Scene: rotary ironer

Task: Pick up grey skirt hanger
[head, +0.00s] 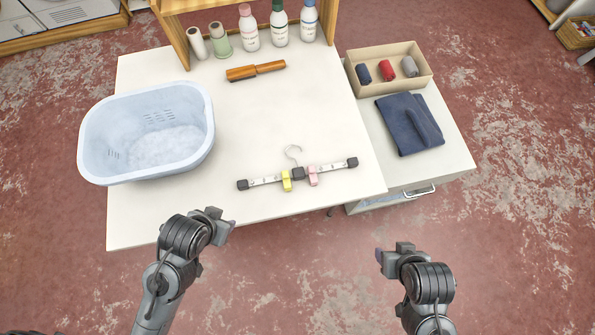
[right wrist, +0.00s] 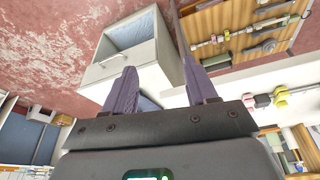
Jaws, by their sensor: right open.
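The grey skirt hanger (head: 265,181) lies flat near the front edge of the white table, with black ends, a black centre block, a metal hook pointing away from me, and yellow and pink clips. Its middle with the clips also shows at the right of the right wrist view (right wrist: 263,101). My right gripper (head: 381,256) is in front of the table, right of and nearer than the hanger. Its purple fingers stand apart with nothing between them in the right wrist view (right wrist: 163,90). My left gripper (head: 226,224) is left of and nearer than the hanger; its fingers are unclear.
A pale blue basket (head: 96,157) stands on the left of the white table (head: 270,115). A wooden roller (head: 256,71) and several bottles (head: 279,23) are at the back. Right are a box of rolled cloths (head: 388,84) and folded navy cloth (head: 408,124). Table around the hanger is clear.

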